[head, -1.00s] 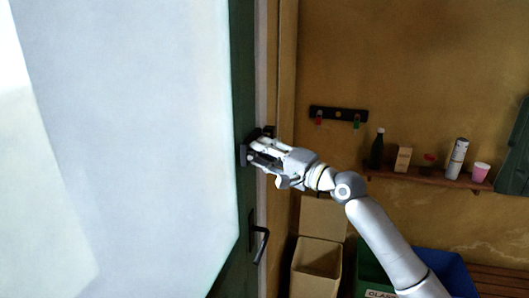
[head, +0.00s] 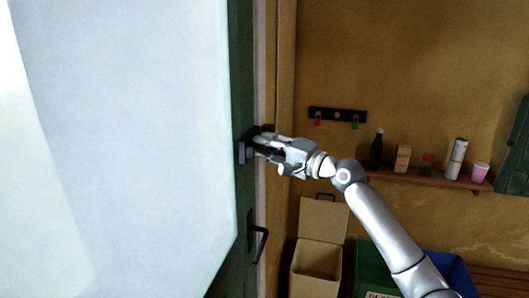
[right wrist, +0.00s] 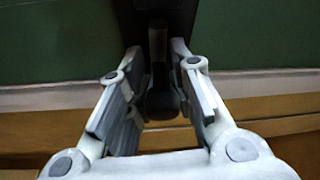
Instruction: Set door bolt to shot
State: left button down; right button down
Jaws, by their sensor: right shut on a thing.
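The green door (head: 243,90) with its large pale pane fills the left of the head view. The dark door bolt (head: 243,152) is mounted at its right edge, beside the frame; the gripper partly covers it. In the right wrist view its dark knob (right wrist: 163,98) stands between the two fingers. My right gripper (head: 262,146) is shut on this knob, reaching in from the right. Its fingers also show in the right wrist view (right wrist: 162,105). How far the bolt reaches across the gap is hidden. My left gripper is out of view.
A black door handle (head: 260,243) sits below the bolt. On the wall are a hook rail (head: 338,114) and a shelf (head: 425,181) with a bottle, carton and cups. An open beige bin (head: 316,268) and green and blue bins stand below.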

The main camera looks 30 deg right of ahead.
jog(key=shift+d, duration=0.1)
jog(key=c, duration=1.7)
grip_release()
jog(key=shift+o, duration=0.9)
jog(key=shift+w+d, duration=0.1)
jog(key=shift+d, duration=0.05)
jog(key=v, duration=1.2)
jog(key=shift+f, duration=0.1)
